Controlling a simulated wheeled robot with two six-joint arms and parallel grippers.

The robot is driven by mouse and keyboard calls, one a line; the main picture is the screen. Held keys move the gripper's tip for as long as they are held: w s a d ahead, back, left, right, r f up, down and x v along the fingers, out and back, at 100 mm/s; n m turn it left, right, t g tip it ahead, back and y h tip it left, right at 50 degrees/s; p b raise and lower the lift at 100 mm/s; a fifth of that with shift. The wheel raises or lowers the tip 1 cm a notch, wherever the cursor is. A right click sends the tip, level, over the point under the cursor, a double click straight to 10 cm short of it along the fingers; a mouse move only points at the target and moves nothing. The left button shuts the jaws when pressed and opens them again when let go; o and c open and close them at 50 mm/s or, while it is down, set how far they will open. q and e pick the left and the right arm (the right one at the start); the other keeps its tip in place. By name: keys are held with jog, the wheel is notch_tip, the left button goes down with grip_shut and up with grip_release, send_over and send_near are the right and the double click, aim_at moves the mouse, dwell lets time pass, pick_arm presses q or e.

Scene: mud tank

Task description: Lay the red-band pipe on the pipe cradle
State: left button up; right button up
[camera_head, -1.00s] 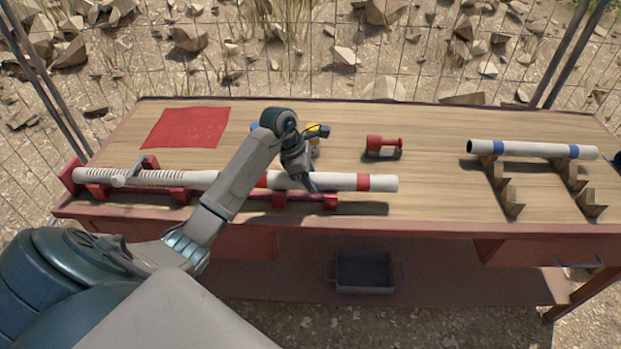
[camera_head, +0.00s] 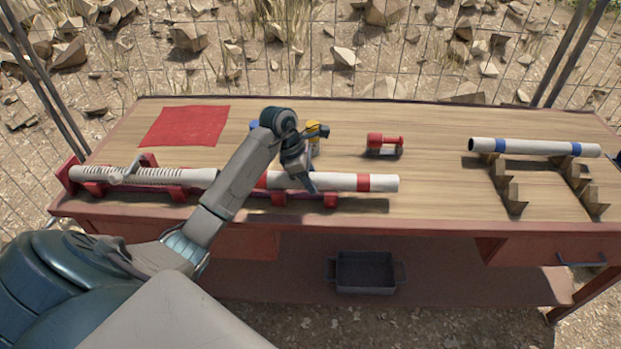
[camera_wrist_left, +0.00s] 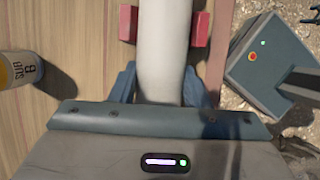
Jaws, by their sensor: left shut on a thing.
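The red-band pipe (camera_head: 337,181) is white with a red band near its right end. It lies lengthwise along a long red rack (camera_head: 330,200) at the table's front left. My left gripper (camera_head: 306,180) comes down over the pipe and is shut on it. In the left wrist view my fingers (camera_wrist_left: 160,88) are on both sides of the pipe (camera_wrist_left: 163,45), which passes between two red blocks (camera_wrist_left: 199,28). At the right, stepped wooden supports (camera_head: 512,198) carry a blue-band pipe (camera_head: 535,148). I cannot tell which holder is the named pipe cradle.
A ridged rod (camera_head: 160,175) lies in line with the pipe at the rack's left. A grey bin (camera_head: 365,271) sits below. The middle right tabletop is clear.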

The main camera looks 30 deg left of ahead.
pick_arm(q)
jog(key=o, duration=1.3)
jog(key=b+v, duration=0.2)
jog(key=v, duration=0.7)
jog(key=shift+a+r, duration=0.15)
jog(key=shift+r, duration=0.1)
jog(key=shift+s+a+r, duration=0.15)
jog(key=shift+s+r, duration=0.05)
jog(key=shift+r, duration=0.45)
pick_arm(e)
jog(key=shift+w+d+f, duration=0.1)
jog(key=shift+w+f, duration=0.55)
jog(key=shift+f, duration=0.35)
